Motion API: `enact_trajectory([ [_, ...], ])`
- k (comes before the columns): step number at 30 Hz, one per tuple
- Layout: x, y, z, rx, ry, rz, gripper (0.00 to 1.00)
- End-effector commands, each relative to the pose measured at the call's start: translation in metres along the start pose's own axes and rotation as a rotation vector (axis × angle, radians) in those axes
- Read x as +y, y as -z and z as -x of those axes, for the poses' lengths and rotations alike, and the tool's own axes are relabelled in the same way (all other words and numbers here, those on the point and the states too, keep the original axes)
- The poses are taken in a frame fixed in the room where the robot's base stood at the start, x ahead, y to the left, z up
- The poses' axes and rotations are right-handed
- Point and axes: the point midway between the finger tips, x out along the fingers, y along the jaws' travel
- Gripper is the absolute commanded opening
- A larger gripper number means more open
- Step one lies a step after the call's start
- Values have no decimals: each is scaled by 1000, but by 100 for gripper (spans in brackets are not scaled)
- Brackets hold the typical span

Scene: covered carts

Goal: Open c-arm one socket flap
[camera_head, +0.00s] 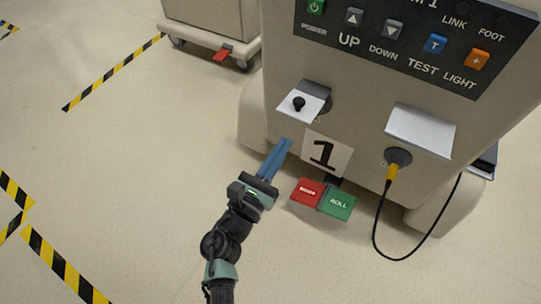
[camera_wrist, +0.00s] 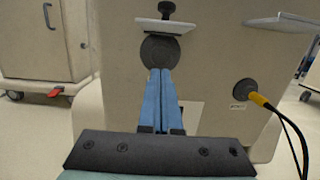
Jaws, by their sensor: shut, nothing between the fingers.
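The cart marked 1 (camera_head: 327,153) has a white socket flap (camera_head: 312,107) with a black knob (camera_head: 298,103) at its left socket. In the wrist view this flap (camera_wrist: 150,27) sticks out from the panel, with the knob (camera_wrist: 168,8) above it. The round dark socket face (camera_wrist: 158,49) shows below the flap. My gripper (camera_head: 286,143) has its blue fingers together and empty, below and left of the flap, apart from it. In the wrist view the fingertips (camera_wrist: 160,70) appear just below the socket; whether they touch the panel cannot be told.
A second raised flap (camera_head: 420,130) sits above the right socket, where a yellow plug (camera_head: 391,171) with a black cable (camera_head: 376,225) is fitted. Red (camera_head: 308,192) and green (camera_head: 337,203) pedals stand low in front. Another cart (camera_head: 213,25) is behind.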

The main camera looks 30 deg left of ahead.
Motion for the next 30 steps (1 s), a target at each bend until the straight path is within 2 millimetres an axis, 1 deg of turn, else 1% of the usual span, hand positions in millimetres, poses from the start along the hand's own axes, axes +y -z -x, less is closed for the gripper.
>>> enact_trajectory([
  [1, 0, 3, -12, -3, 2, -2, 0],
  [4, 0, 2, -32, -3, 3, -3, 0],
  [6, 0, -16, -32, -2, 1, -5, 0],
  [9, 0, -28, -35, -1, 0, -3, 0],
  [12, 0, -35, -36, 0, 1, -2, 0],
  [16, 0, -39, -37, 1, 1, -1, 0],
  [30, 0, -41, -38, 10, 1, -1, 0],
])
